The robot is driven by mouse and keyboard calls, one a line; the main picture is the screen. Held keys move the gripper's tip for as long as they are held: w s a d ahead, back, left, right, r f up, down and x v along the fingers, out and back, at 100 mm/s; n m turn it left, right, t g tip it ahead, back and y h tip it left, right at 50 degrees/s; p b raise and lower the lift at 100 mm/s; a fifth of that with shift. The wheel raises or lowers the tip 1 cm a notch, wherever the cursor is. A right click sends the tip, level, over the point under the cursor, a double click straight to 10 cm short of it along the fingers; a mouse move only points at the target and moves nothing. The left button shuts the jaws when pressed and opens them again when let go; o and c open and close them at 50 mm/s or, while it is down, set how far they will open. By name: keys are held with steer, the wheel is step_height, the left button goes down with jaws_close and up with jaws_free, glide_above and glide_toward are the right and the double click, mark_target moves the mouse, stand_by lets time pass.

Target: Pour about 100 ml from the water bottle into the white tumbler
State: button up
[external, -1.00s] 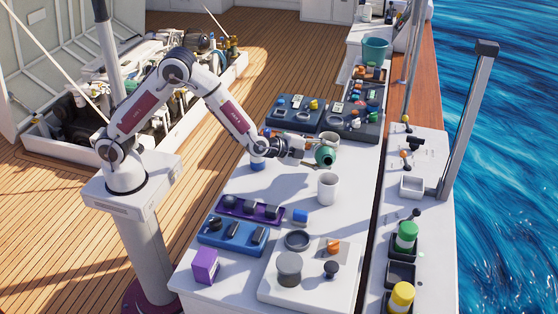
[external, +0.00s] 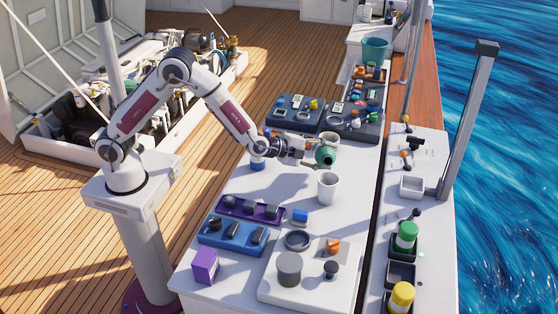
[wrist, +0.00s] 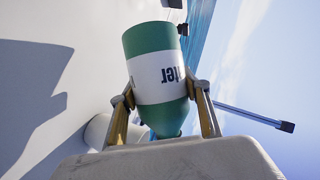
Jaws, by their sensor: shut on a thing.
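The water bottle is green with a white label (wrist: 158,75). In the wrist view it lies between the two fingers of my gripper (wrist: 160,112), which are shut on it. In the external view the bottle (external: 325,156) is held tilted above the bench, with its green end facing the camera. My gripper (external: 303,150) reaches it from the left. The white tumbler (external: 328,187) stands upright on the bench, nearer the camera and below the bottle, apart from it. A pale rounded shape behind the left finger in the wrist view may be a cup. No water stream is visible.
A second pale cup (external: 330,138) stands behind the bottle. Dark tool trays (external: 294,108) lie farther back. A purple tray (external: 250,209), a blue tray (external: 232,235) and a white board (external: 270,295) lie nearer the camera.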

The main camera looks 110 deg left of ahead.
mark_target(321, 149)
steer(key=shift+w+d+f+n+h, duration=0.2)
steer(key=shift+d+n+h, duration=0.15)
steer(key=shift+n+h, duration=0.3)
steer(key=shift+w+d+r+n+t+h+b, duration=0.1)
steer(key=shift+d+r+n+h+b, duration=0.2)
steer(key=shift+r, duration=0.35)
steer(key=shift+d+r+n+t+h+b, duration=0.1)
steer(key=shift+r+n+h, duration=0.15)
steer(key=shift+r+n, duration=0.3)
steer(key=shift+w+d+r+n+t+h+b, duration=0.15)
steer(key=shift+r+n+h, duration=0.15)
steer(key=shift+r, duration=0.4)
steer(key=shift+s+f, duration=0.1)
steer(key=shift+f, duration=0.1)
steer(key=shift+a+f+n+h, duration=0.15)
steer(key=shift+f+n+h, duration=0.35)
steer(key=shift+f, duration=0.05)
steer(key=shift+a+f+n+t+h, duration=0.1)
steer(key=shift+f+n+t+h, duration=0.25)
steer(key=shift+f, duration=1.2)
steer(key=shift+n, duration=0.35)
steer(key=shift+a+n+h, duration=0.1)
steer(key=shift+n+h, duration=0.3)
steer(key=shift+h, duration=0.15)
steer(key=shift+f+n+t+h+b, duration=0.1)
steer(key=shift+n+t+h+b, duration=0.25)
steer(key=shift+n, duration=0.35)
